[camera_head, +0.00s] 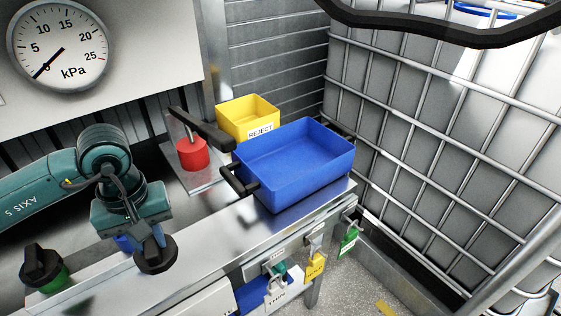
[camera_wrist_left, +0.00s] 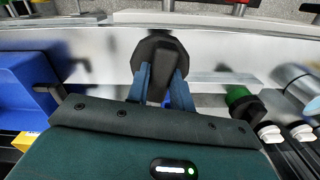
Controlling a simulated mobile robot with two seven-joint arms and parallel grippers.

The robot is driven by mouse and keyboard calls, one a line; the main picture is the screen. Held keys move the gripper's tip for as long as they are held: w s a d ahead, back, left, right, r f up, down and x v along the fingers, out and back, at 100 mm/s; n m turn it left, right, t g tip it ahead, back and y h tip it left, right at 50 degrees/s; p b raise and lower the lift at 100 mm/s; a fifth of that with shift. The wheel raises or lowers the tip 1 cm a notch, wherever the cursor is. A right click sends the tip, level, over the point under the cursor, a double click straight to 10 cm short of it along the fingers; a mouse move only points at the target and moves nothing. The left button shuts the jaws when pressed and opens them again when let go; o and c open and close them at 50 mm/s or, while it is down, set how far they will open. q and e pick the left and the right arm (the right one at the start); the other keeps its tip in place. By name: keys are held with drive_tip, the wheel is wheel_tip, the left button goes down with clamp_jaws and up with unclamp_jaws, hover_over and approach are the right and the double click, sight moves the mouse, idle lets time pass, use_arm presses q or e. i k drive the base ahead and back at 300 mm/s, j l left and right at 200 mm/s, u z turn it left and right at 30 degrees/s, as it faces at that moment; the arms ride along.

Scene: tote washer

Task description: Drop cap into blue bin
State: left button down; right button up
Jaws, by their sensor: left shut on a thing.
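A black cap (camera_head: 155,258) with a raised grip bar is held in my left gripper (camera_head: 150,240), above the metal bench. In the left wrist view the cap (camera_wrist_left: 154,55) sits between the two blue fingers (camera_wrist_left: 160,85), which are shut on it. The blue bin (camera_head: 312,184) is an open, empty rectangular tub on the right end of the bench, to the right of my gripper and apart from it. It also shows at the left edge of the left wrist view (camera_wrist_left: 22,95). My right gripper is not in view.
A yellow REJECT bin (camera_head: 248,112) stands behind the blue bin. A red cylinder (camera_head: 191,153) with a black handle (camera_head: 203,130) is left of the bins. A black knob on a green base (camera_head: 46,272) is at lower left. A caged tank (camera_head: 430,130) stands right.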

sight(286, 169)
drive_tip(key=k+l, duration=0.1)
drive_tip(key=l, duration=0.4)
drive_tip(key=i+l, duration=0.15)
drive_tip(key=l, duration=0.15)
drive_tip(key=i+l+u, duration=0.1)
drive_tip(key=i+l, duration=0.15)
drive_tip(key=l, duration=0.3)
drive_tip(key=i+l, duration=0.2)
drive_tip(key=i, duration=0.2)
drive_tip(key=i+l+u, duration=0.1)
drive_tip(key=i, duration=0.3)
drive_tip(key=l, duration=0.1)
